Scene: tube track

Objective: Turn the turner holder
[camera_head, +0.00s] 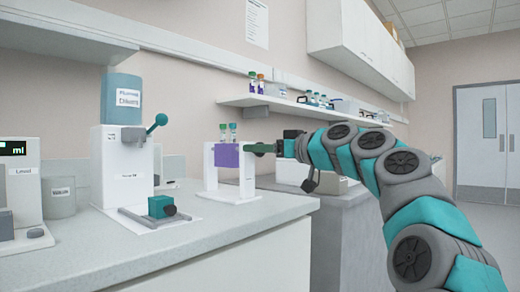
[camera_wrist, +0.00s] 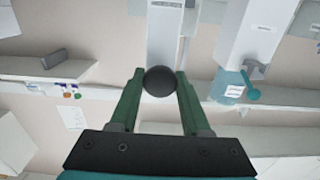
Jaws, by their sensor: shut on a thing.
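The turner holder stands on the counter in the head view: a white frame (camera_head: 210,170) with a purple block (camera_head: 226,156) between its two uprights. Two tubes (camera_head: 228,132) with green tops stand upright in the purple block. My gripper (camera_head: 256,148) reaches in from the right, at the frame's right upright. In the wrist view its green fingers (camera_wrist: 160,82) are shut on a dark round knob (camera_wrist: 160,76), with a white upright part (camera_wrist: 165,35) behind it. In the head view the knob is hidden by the fingers.
A white dispenser (camera_head: 122,170) with a blue container and a teal lever stands left of the holder. A grey beaker (camera_head: 60,197) and a display device (camera_head: 18,190) are farther left. A wall shelf (camera_head: 262,101) with bottles runs above. The counter's front (camera_head: 200,230) is clear.

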